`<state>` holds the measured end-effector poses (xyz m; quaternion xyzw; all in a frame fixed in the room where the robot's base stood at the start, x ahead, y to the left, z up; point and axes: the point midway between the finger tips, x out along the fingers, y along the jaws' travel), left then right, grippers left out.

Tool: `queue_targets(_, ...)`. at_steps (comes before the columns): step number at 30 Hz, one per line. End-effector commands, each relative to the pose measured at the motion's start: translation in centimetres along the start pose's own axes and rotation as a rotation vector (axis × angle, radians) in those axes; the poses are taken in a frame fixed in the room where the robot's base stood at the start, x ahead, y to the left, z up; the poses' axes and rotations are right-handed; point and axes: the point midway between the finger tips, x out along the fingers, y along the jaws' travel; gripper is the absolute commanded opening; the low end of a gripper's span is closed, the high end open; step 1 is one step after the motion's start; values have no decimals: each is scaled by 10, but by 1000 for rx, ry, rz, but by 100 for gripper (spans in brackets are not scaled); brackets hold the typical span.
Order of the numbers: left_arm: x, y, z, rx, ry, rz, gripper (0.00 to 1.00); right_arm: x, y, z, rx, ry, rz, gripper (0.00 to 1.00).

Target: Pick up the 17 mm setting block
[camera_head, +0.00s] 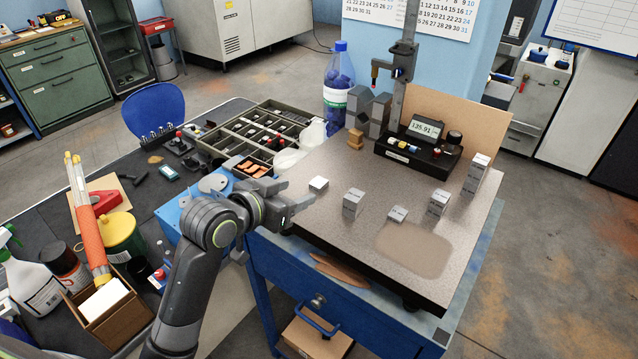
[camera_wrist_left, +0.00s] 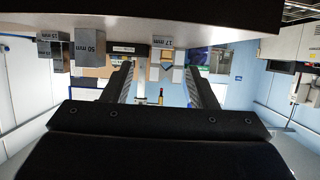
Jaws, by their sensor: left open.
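The 17 mm setting block shows in the left wrist view (camera_wrist_left: 165,42), its label legible, between my left gripper's finger lines. It appears to be the low, light-topped block nearest the gripper in the head view (camera_head: 318,183), on the left part of the granite plate (camera_head: 330,228). My left gripper (camera_head: 301,198) is open and empty at the plate's left edge, just short of that block and not visibly touching it. Both fingers stand wide apart in the wrist view (camera_wrist_left: 161,78), which is upside down. My right gripper is not in view.
Other blocks stand on the plate: a cube-like one (camera_head: 352,203), a low one (camera_head: 398,214), a medium one (camera_head: 437,202) and a tall one (camera_head: 479,170). The height gauge (camera_head: 418,150) is behind. A bottle (camera_head: 339,90) and compartment tray (camera_head: 255,135) lie beyond the gripper.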

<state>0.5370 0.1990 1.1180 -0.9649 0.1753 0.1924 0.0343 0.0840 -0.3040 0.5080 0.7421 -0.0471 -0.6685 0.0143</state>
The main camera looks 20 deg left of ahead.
Motion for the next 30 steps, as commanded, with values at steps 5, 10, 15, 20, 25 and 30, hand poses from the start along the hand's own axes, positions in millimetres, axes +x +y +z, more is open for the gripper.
queue_targets(5, 15, 0, 0, 1, -1, -1, 53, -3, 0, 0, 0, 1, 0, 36)
queue_targets(10, 23, 0, 0, -1, -1, 0, 53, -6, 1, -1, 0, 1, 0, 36)
queue_targets(15, 42, -2, 2, -2, -2, 1, 53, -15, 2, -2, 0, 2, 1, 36)
queue_targets(20, 61, -2, 3, -1, 0, 0, 53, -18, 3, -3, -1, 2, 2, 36)
queue_targets(25, 69, -2, 4, 1, 0, -1, 53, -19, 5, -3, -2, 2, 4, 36)
queue_targets(30, 69, -3, 5, 2, 1, -1, 53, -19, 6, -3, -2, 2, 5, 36)
